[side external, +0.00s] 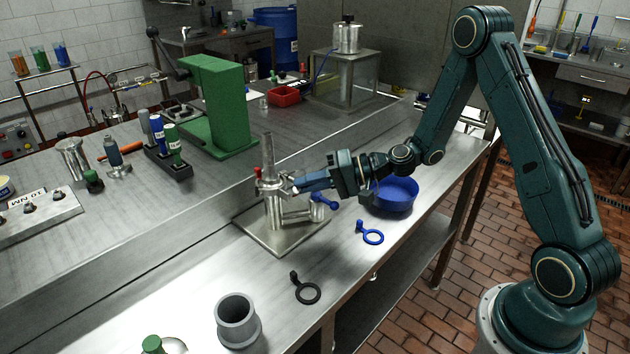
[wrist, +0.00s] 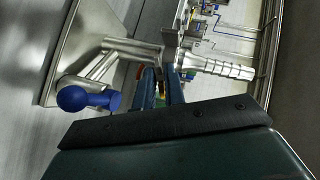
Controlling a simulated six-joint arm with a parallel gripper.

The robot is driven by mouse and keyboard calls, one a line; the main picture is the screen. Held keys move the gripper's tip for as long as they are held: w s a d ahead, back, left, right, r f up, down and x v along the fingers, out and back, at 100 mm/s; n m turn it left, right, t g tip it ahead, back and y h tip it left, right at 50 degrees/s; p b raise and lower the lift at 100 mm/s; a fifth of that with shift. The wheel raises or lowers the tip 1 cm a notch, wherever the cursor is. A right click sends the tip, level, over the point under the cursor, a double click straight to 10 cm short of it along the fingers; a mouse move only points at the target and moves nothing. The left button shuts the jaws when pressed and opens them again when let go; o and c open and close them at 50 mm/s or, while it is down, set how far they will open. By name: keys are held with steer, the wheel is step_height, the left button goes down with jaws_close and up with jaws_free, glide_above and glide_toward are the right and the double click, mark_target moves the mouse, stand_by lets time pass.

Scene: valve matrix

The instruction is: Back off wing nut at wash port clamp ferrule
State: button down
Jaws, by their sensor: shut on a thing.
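The steel wash port assembly (side external: 272,205) stands upright on a square base plate (side external: 262,238) on the bench. A clamp ferrule (side external: 270,186) joins its body to the ribbed hose tail (side external: 268,152) above. My gripper (side external: 291,186) reaches in from the right, with its blue fingers at the clamp. In the wrist view my gripper (wrist: 162,75) has its fingertips at the clamp (wrist: 170,52), beside the hose tail (wrist: 225,68). It is shut on the wing nut, which the fingers largely hide. A blue-handled valve (wrist: 90,97) sits on the side branch, just below my gripper.
A blue ring tool (side external: 371,236), a black ring tool (side external: 306,291) and a grey cup (side external: 237,318) are at the front. A green press (side external: 215,105) stands farther back. Bench space between them is clear.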

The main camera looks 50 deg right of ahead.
steer(key=shift+r+h, duration=0.1)
steer(key=shift+h, duration=0.2)
steer(key=shift+a+r+n+g+h, duration=0.1)
steer(key=shift+n+g+h, duration=0.2)
steer(key=shift+n+h, duration=0.55)
steer(key=shift+a+r+n+g+h, duration=0.1)
steer(key=shift+n+g+h, duration=0.2)
steer(key=shift+n+h, duration=0.55)
steer(key=shift+h, duration=0.3)
steer(key=c, duration=1.6)
jaws_free()
steer(key=shift+s+d, duration=0.1)
steer(key=shift+v, duration=6.8)
